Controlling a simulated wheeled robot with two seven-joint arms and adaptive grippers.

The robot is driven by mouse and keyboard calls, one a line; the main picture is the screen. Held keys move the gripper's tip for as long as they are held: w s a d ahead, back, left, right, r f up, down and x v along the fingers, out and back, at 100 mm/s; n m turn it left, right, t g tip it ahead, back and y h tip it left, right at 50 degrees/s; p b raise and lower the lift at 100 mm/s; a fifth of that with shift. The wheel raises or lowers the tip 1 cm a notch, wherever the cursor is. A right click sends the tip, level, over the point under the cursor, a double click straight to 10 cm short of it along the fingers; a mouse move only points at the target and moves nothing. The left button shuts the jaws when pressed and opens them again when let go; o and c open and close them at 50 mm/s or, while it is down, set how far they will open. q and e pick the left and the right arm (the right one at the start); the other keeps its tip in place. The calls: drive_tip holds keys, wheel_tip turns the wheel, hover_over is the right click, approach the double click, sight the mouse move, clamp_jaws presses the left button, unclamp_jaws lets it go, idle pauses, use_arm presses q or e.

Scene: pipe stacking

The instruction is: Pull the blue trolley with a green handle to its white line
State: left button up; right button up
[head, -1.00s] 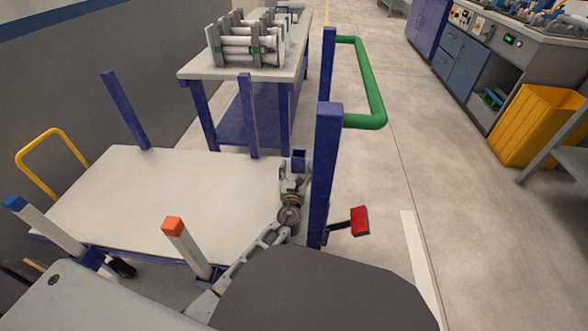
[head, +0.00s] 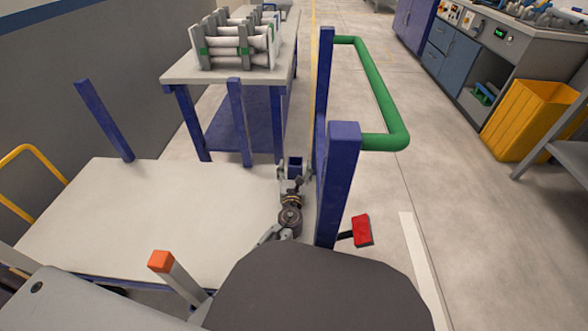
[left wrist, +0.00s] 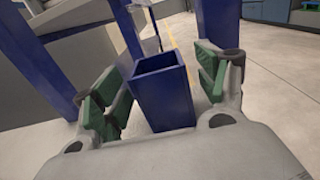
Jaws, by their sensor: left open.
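The blue trolley has a pale flat deck (head: 150,215), blue posts and a green handle (head: 375,85) on its right side. A thick blue upright (head: 341,180) carries the handle's near end. My left gripper (head: 294,170) is at the deck's right edge, around a short hollow blue post (head: 296,164). In the left wrist view that post (left wrist: 163,95) stands between the open green-padded fingers (left wrist: 160,85), with gaps beside it. My right gripper is not in view. The white line (head: 421,265) lies on the floor right of the trolley.
A red pedal (head: 362,230) sticks out near the handle upright. A table (head: 180,73) with a pipe rack (head: 232,45) is behind. A yellow bin (head: 528,118) is at right. The floor between is clear.

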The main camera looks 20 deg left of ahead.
use_arm(q)
clamp_jaws()
idle(0.5)
